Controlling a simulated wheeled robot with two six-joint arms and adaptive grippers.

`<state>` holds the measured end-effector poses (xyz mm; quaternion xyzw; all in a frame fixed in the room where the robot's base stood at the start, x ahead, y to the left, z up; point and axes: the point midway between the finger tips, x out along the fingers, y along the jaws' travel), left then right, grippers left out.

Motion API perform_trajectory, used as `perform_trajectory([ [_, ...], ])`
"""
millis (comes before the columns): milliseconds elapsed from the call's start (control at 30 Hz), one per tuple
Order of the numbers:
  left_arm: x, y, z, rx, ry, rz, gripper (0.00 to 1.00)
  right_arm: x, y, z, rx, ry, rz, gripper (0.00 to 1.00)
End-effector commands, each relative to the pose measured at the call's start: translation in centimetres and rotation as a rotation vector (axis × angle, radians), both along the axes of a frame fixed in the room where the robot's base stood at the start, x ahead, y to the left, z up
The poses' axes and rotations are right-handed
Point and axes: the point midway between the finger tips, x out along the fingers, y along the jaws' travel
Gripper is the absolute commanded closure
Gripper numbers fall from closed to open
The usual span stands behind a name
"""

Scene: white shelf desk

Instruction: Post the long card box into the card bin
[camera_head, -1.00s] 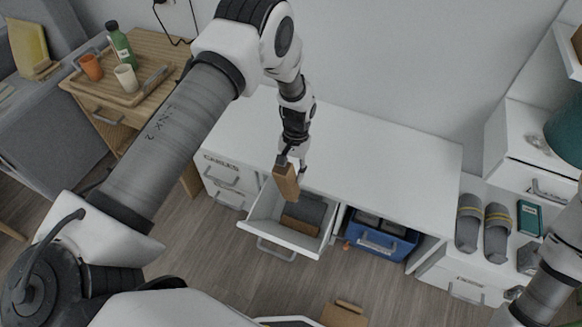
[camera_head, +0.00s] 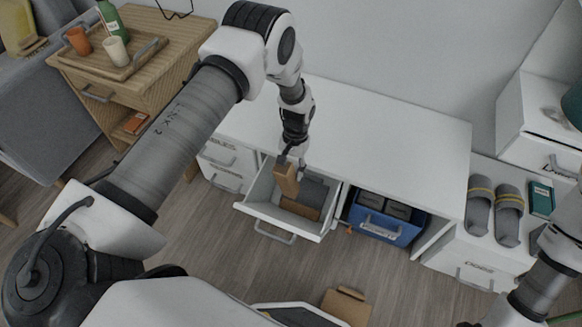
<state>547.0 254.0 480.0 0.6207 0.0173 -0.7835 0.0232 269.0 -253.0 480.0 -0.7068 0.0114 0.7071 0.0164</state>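My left gripper (camera_head: 291,157) is shut on a long brown card box (camera_head: 286,181). It holds the box upright, slightly tilted, over the open white drawer (camera_head: 272,214) of the desk. I cannot tell whether the box's lower end touches anything inside. Another brown item (camera_head: 301,208) and a grey item (camera_head: 314,190) lie in the drawer. A brown card-coloured container (camera_head: 346,306), possibly the card bin, shows in part at the bottom edge. My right gripper is out of view; only part of that arm shows at the lower right.
A blue crate (camera_head: 383,225) with dark contents sits under the white desktop (camera_head: 400,145). Grey slippers (camera_head: 494,212) and a teal book (camera_head: 541,199) lie on the low unit at right. A wooden side table (camera_head: 165,62) with a tray stands at left.

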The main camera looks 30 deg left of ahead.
Motion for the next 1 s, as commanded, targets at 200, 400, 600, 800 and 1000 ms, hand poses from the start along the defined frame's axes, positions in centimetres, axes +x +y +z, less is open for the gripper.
perform_trajectory([
  [200, 0.0, 0.0, 0.1, 0.000, 0.000, 0.000, 0.29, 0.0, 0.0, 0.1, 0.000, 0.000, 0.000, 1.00],
  [400, 0.0, 0.0, 0.1, 0.000, 0.000, 0.000, 0.25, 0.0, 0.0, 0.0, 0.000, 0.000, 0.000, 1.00],
  [600, 0.2, 0.0, 0.6, 0.000, -0.002, 0.000, 0.25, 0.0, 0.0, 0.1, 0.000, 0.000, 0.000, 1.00],
  [800, 1.2, 0.1, 4.5, 0.000, -0.005, 0.000, 0.25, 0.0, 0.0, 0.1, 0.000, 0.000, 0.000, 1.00],
  [1000, 2.3, 0.1, 9.4, 0.000, -0.004, 0.000, 0.25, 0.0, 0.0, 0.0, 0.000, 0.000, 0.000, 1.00],
])
